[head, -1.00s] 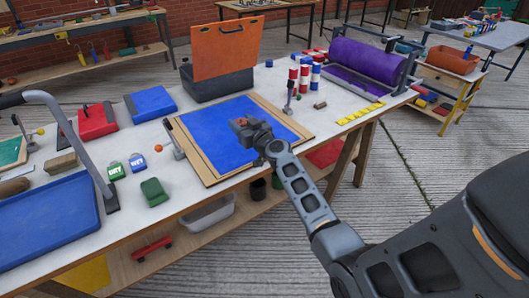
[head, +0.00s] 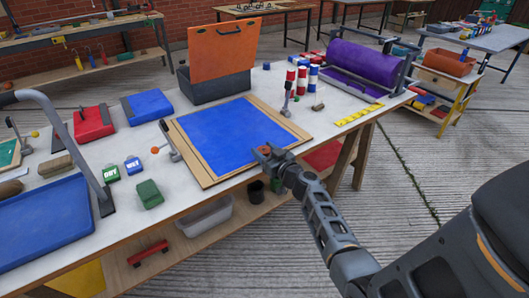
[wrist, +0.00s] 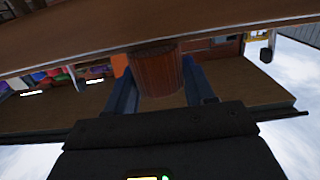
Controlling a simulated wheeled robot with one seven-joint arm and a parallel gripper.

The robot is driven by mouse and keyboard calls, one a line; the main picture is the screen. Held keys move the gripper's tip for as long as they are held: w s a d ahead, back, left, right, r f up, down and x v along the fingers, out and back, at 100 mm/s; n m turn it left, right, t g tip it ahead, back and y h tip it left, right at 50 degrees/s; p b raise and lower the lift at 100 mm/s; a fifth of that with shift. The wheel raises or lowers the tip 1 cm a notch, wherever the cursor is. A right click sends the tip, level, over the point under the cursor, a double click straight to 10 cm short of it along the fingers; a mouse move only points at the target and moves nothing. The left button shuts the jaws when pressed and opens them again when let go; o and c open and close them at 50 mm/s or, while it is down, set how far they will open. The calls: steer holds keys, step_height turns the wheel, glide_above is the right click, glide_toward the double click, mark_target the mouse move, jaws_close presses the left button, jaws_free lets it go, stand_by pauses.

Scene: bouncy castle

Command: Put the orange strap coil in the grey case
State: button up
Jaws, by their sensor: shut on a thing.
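My gripper (head: 266,153) is shut on the orange strap coil (wrist: 155,72), which shows as a dark red-orange ribbed cylinder between the fingers in the wrist view. In the head view only a small reddish bit of the coil (head: 264,150) shows. The gripper is by the front right edge of the wood-framed blue panel. The grey case (head: 214,88) stands at the back of the table with its orange lid (head: 223,52) raised. The inside of the case is mostly hidden from this angle. The gripper is well apart from the case, nearer to me.
The blue panel (head: 232,135) lies between gripper and case. A lever clamp (head: 170,140) stands at its left, another (head: 287,92) at its far right. Red-white and blue-white cylinders and a purple roller (head: 359,68) stand right of the case. A blue box (head: 149,107) lies left.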

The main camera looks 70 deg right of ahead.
steer(key=shift+f+b, duration=0.2)
steer(key=shift+b, duration=0.15)
steer(key=o, duration=1.1)
steer(key=shift+c, duration=0.2)
